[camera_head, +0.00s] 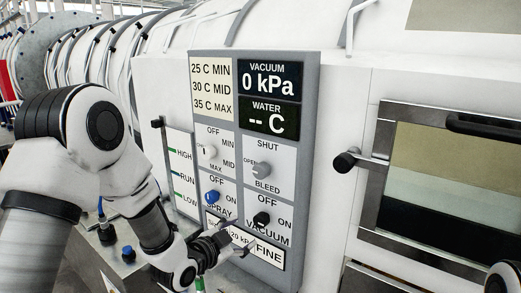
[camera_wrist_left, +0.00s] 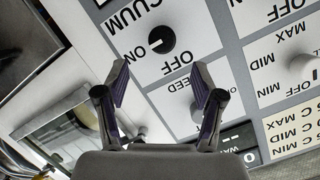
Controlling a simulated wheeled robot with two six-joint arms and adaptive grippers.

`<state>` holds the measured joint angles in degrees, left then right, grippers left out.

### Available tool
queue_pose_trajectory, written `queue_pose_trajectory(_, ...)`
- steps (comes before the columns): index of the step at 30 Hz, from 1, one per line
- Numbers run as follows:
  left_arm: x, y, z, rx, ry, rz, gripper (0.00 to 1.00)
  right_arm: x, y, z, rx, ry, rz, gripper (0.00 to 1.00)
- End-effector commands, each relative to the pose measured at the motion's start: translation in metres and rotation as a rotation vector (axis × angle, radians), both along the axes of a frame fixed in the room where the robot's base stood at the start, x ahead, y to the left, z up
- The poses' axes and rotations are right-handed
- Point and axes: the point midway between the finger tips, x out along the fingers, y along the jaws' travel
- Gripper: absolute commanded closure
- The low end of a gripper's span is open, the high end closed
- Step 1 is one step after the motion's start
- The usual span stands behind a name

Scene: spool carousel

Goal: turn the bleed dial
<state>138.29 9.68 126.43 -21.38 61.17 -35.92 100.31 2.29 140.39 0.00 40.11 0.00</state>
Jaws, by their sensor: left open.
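The bleed dial (camera_head: 262,170) is a round grey knob on the upright control panel, with SHUT above it, OPEN at its left and BLEED below. Its pointer is too small to read. My left gripper (camera_head: 236,238) is open and empty, in front of the panel's lower part, below the dial and apart from it. In the left wrist view, the open fingers (camera_wrist_left: 160,82) show the panel turned nearly upside down. There the right finger covers most of the bleed dial, and part of its BLEED label (camera_wrist_left: 180,86) shows.
The black vacuum knob (camera_head: 262,219) sits just below the dial, and the blue spray knob (camera_head: 212,197) lies lower left. A white heater knob (camera_head: 209,152) is to the left. Displays (camera_head: 271,82) read 0 kPa and -- C. A black-handled lever (camera_head: 346,162) sticks out at the right.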

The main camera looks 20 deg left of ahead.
Motion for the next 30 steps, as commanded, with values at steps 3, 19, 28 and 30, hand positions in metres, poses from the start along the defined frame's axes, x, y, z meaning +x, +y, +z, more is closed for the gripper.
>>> queue_pose_trajectory(3,0.018,-0.001,0.101,0.081,-0.230,-0.052,0.32,0.000,0.000,0.017,0.000,0.000,0.000,1.00)
queue_pose_trajectory(19,0.085,-0.023,0.135,0.123,-0.319,-0.072,0.32,0.000,0.000,0.049,0.000,0.000,0.000,1.00)
queue_pose_trajectory(28,0.095,-0.026,0.131,0.118,-0.317,-0.070,0.32,0.000,0.000,0.050,0.000,0.001,0.000,1.00)
queue_pose_trajectory(30,0.095,-0.026,0.131,0.118,-0.317,-0.070,0.43,0.000,0.000,0.050,0.000,0.001,0.000,1.00)
